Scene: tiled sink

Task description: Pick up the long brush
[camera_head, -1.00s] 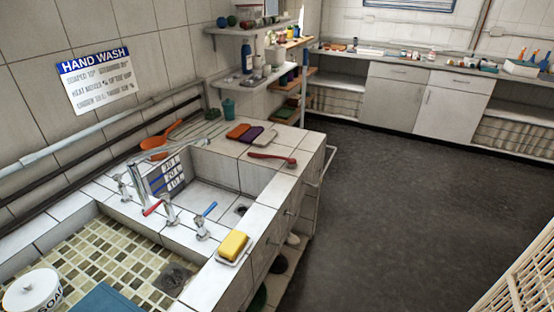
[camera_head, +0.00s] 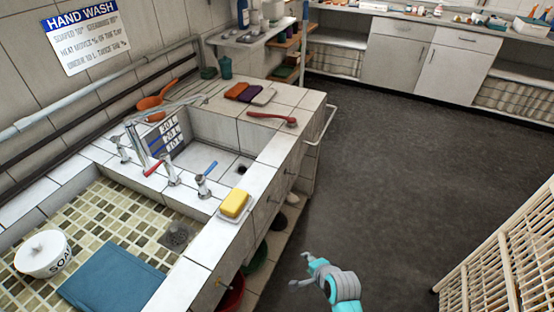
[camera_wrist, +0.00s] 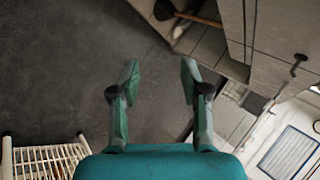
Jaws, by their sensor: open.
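A red long-handled brush (camera_head: 272,118) lies on the tiled counter past the far sink basin, near the counter's outer edge. Its rounded end points right. My gripper (camera_head: 300,270) is low over the dark floor, to the right of the sink unit and well apart from the brush. In the wrist view my gripper (camera_wrist: 160,64) has its two fingers spread, with only floor between them. The red brush does not show in the wrist view.
A yellow sponge (camera_head: 235,204) sits on the sink's front edge. Orange, purple and pale items (camera_head: 243,94) lie left of the brush. A rail (camera_head: 320,126) juts from the unit's end. A slatted rack (camera_head: 500,262) stands at right. The floor between is clear.

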